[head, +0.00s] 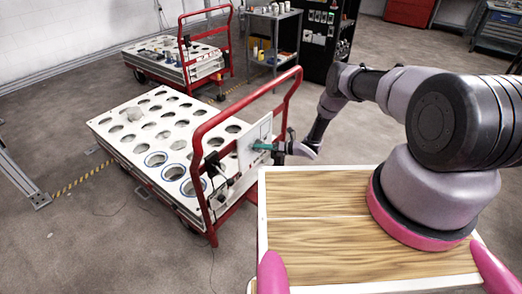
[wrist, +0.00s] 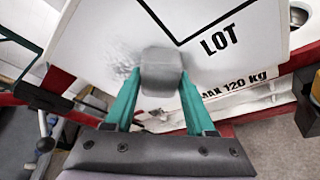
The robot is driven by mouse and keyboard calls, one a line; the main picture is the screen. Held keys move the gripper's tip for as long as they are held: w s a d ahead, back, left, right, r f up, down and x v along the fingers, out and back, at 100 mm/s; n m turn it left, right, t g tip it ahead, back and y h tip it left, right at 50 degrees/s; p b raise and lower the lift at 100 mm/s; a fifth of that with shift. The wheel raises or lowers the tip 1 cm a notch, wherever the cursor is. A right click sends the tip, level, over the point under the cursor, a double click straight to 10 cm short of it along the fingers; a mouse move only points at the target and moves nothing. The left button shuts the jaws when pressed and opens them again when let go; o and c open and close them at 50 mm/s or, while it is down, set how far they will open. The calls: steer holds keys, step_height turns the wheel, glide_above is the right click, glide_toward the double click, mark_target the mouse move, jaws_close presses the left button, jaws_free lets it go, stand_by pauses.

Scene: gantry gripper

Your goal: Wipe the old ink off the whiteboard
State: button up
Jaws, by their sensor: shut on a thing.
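The whiteboard (head: 247,150) is a white panel mounted upright at the red handle end of the near cart. In the wrist view the whiteboard (wrist: 225,20) fills the top, with a black printed corner line and the word LOT. A grey, speckled ink smudge (wrist: 122,62) shows on it just left of the eraser. My gripper (head: 268,147) is at the board's face, its teal fingers (wrist: 160,85) shut on a grey block-shaped eraser (wrist: 161,62). The eraser overlaps the right part of the smudge and seems against the board; exact contact and what lies behind it are hidden.
The near cart's red handle (head: 203,160) frames the board. Its white deck (head: 112,118) has rows of round holes. A second cart (head: 170,60) and a grey shelf (head: 268,40) stand behind. Below the board, a label reads MAX 120 kg. Open floor lies left of the cart.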

mark_target(243, 152)
steer(key=shift+s+a+r, duration=0.15)
steer(key=shift+s+a, duration=0.75)
steer(key=shift+s, duration=0.3)
steer(key=shift+s+a+r, duration=0.15)
steer(key=shift+s+a, duration=0.8)
steer(key=shift+s, duration=0.3)
steer(key=shift+s+a+r, duration=0.15)
steer(key=shift+s+a, duration=0.75)
steer(key=shift+s, duration=0.3)
steer(key=shift+a+r, duration=0.15)
steer(key=shift+r, duration=0.6)
steer(key=shift+w+d+r, duration=0.1)
steer(key=shift+w+d, duration=0.2)
steer(key=shift+w, duration=0.15)
steer(key=shift+w+d, duration=1.75)
steer(key=shift+w, duration=0.15)
steer(key=shift+w+d, duration=0.4)
steer(key=shift+w, duration=0.25)
steer(key=shift+w+d, duration=0.4)
steer(key=shift+w, duration=0.2)
steer(key=shift+d, duration=0.1)
steer(key=shift+s+d, duration=0.95)
steer(key=shift+d, duration=0.2)
steer(key=shift+s+d, duration=0.9)
steer(key=shift+d, duration=0.2)
